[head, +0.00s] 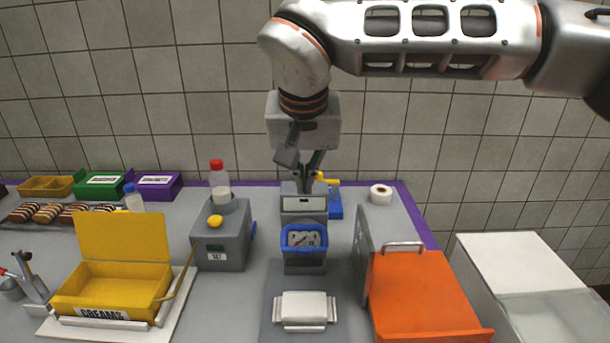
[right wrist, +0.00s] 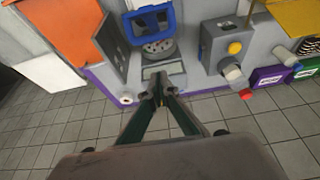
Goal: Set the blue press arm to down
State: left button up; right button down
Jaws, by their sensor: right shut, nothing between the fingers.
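A blue upright piece (head: 335,211) with a yellow end (head: 322,176) stands at the right rear of a grey press-like device. I cannot tell for certain which blue part is the press arm. My right gripper (head: 304,184) is shut and empty, pointing down just above the device's grey rear box (head: 304,218), close to the yellow end. Its fingertips show in the right wrist view (right wrist: 158,92); contact is unclear. My left gripper is not in view.
A grey box with a yellow knob (head: 215,221) and a bottle stands left. A grey upright panel (head: 362,250) and an orange lid (head: 425,295) stand right. A paper roll (head: 381,194) lies behind. A yellow open box (head: 115,285) is further left. The tiled wall is close behind.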

aim_at(305, 199)
jog(key=x, duration=0.5)
jog(key=shift+f, duration=0.3)
jog(key=shift+s+f, duration=0.1)
jog(key=shift+s, duration=0.25)
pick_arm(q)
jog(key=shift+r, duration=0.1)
pick_arm(e)
jog(key=shift+s, duration=1.55)
jog(key=shift+s+f, duration=0.15)
jog(key=shift+s+f+t+b, duration=0.25)
jog(key=shift+s+t+b, duration=0.1)
jog(key=shift+s+t, duration=0.1)
pick_arm(q)
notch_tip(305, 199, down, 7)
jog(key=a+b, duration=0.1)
jog(key=b, duration=0.6)
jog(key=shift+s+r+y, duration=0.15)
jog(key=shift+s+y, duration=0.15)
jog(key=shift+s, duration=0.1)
pick_arm(e)
jog(key=s+f, duration=1.1)
jog(key=shift+s+f, duration=0.3)
